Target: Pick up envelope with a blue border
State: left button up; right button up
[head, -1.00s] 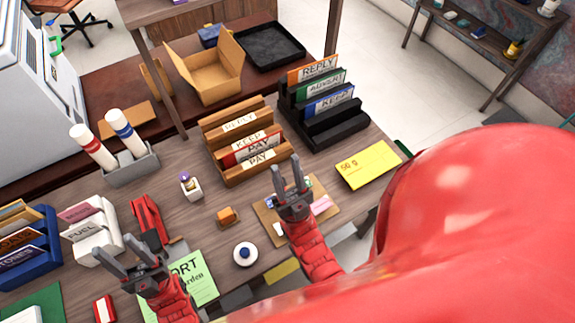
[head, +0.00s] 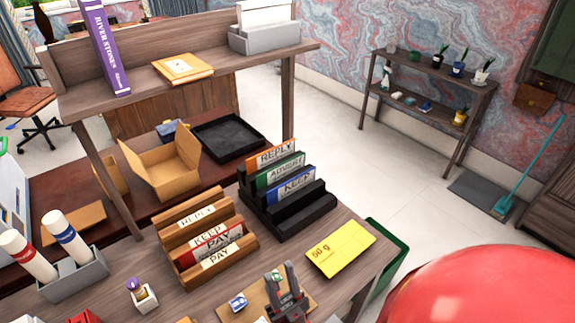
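I cannot make out an envelope with a blue border for certain in the head view. A small blue-and-white piece (head: 238,302) lies on the tan board (head: 257,292) at the bottom edge, too small to identify. My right gripper (head: 281,270) is over the right part of this board, fingers apart, with nothing clearly between them. A small pale green-blue item shows by its fingertips. My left gripper is out of the picture.
A wooden sorter (head: 178,224) and a black sorter (head: 318,211) hold labelled cards. A yellow 50 g parcel (head: 341,248) lies right of the board. A grey holder (head: 72,282) with two tubes stands left. A raised shelf (head: 218,64) spans the back.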

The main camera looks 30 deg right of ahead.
aim_at(276, 195)
jog(key=l+z, duration=0.35)
jog(key=i+l+z, duration=0.1)
jog(key=z, duration=0.3)
jog(key=l, duration=0.1)
